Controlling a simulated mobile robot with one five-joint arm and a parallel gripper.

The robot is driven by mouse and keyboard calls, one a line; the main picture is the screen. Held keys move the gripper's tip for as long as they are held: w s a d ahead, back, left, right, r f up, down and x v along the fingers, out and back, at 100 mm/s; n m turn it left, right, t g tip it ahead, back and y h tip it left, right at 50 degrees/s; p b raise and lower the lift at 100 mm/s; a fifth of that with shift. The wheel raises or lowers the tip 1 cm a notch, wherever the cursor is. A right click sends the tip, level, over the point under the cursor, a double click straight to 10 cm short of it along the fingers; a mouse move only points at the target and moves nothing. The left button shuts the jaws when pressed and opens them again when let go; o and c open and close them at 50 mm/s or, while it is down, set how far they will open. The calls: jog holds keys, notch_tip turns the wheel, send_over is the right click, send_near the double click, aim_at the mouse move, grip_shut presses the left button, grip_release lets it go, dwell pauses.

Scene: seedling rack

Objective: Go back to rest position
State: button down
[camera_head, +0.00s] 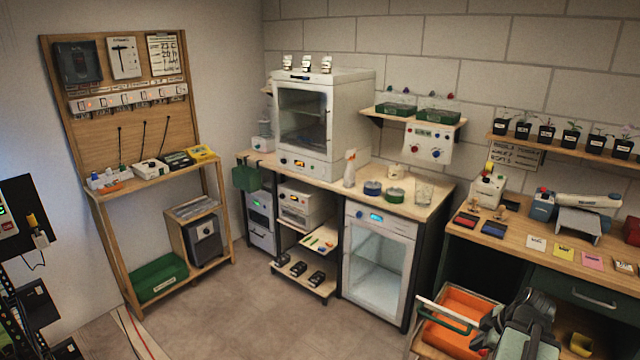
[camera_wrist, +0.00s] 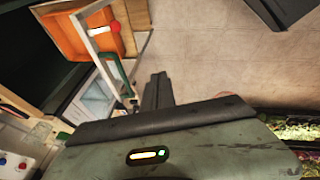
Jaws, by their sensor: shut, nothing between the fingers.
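My gripper (camera_wrist: 157,88) shows in the wrist view as dark fingers, shut with nothing between them. They point over the grey floor, beside the open orange drawer (camera_wrist: 85,32). The drawer's green handle (camera_wrist: 112,72) is to the left of the fingers, and I see a gap between them. In the head view my arm is at the lower right, in front of the bench. There the orange drawer (camera_head: 466,337) is pulled out, with its pale front and green handle (camera_head: 444,319) just left of my arm. My arm hides part of the drawer's right side.
A glass-door cabinet (camera_head: 376,264) stands left of the drawer. The floor (camera_head: 270,305) in the middle is clear. A wooden tool rack (camera_head: 95,210) stands at the left wall.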

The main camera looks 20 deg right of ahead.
jog(key=w+a+n+g+y, duration=0.1)
jog(key=w+a+n, duration=0.1)
jog(key=w+a, duration=0.45)
jog(key=w+a+n, duration=0.1)
jog(key=w+a, duration=0.2)
jog(key=a, duration=0.7)
jog(key=w+a+n+g+y, duration=0.1)
jog(key=w+a+n, duration=0.1)
jog(key=w+a, duration=0.5)
jog(key=s+a+f+m+g+h, duration=0.1)
jog(key=a+m, duration=0.6)
jog(key=a, duration=0.2)
jog(key=s+a+m+g+h, duration=0.1)
jog(key=s+a+m, duration=0.1)
jog(key=a+m, duration=0.4)
jog(key=a, duration=0.3)
jog(key=shift+s+f+m+g+h, duration=0.2)
jog(key=shift+f+m+g+h, duration=0.1)
jog(key=shift+f+m, duration=0.1)
